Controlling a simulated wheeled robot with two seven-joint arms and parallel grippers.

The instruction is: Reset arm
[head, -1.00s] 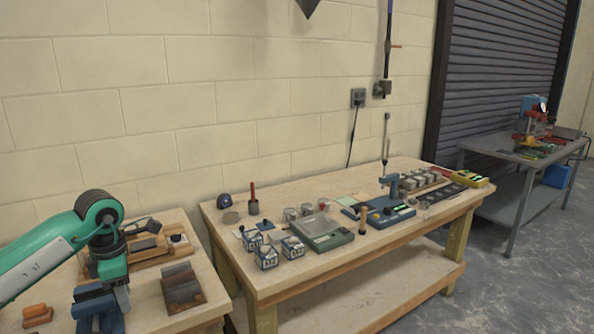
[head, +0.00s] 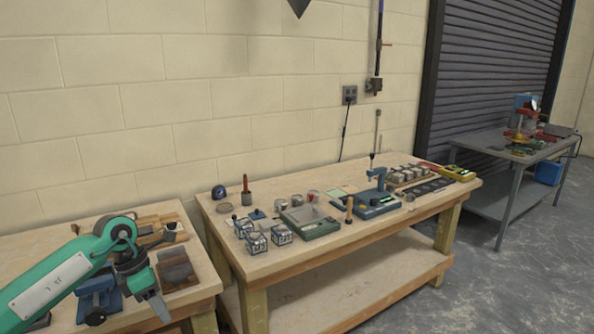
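My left gripper (head: 158,306) is at the lower left in the head view. It hangs from my green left arm, which comes in from the left. The gripper points down and to the right, over the front part of the left wooden bench (head: 176,298). Its fingers look close together, but their gap cannot be made out at this angle. Nothing is clearly seen held in it. A blue vise-like tool (head: 98,300) is just left of the gripper, partly hidden by my arm. My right gripper is not in view.
Dark brown blocks (head: 176,268) lie behind the gripper. The middle wooden bench (head: 300,258) holds several small tubs (head: 256,243), a green scale (head: 309,222) and a blue press (head: 377,200). A grey metal table (head: 480,150) stands at the far right. Grey floor is open in front.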

